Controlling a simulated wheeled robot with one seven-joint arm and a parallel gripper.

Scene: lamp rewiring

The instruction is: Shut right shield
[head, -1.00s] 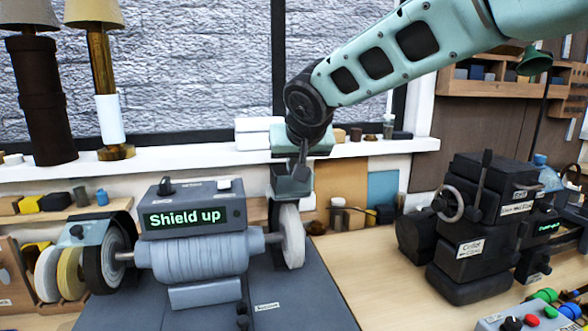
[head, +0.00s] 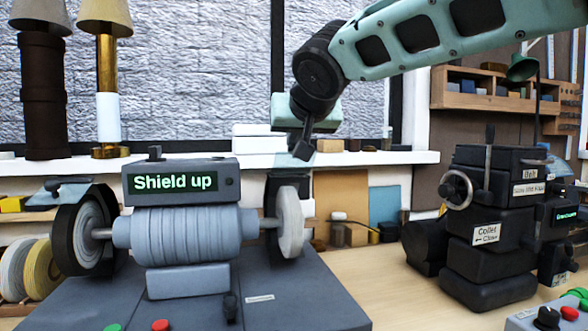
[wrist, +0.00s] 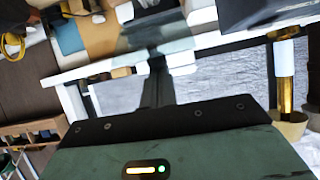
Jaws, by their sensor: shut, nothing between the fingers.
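The bench grinder (head: 185,235) stands on a grey base, its display (head: 177,183) reading "Shield up". The right wheel (head: 291,225) sits in a dark guard (head: 272,190). The clear right shield (head: 303,159) appears raised above that wheel, overlapping my fingertips; it also shows as a pale sheet in the wrist view (wrist: 142,38). My gripper (head: 304,143) is shut and empty, pointing down above the right wheel. Its dark fingers also show in the wrist view (wrist: 157,90). I cannot tell whether they touch the shield. The left shield (head: 62,191) is raised.
A black machine (head: 485,235) with a handwheel and levers stands to the right. A control box (head: 545,316) with coloured buttons is at front right. A white sill (head: 380,157) runs behind. Two lamps (head: 108,90) stand at the left. Bare wooden bench (head: 375,285) lies between grinder and machine.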

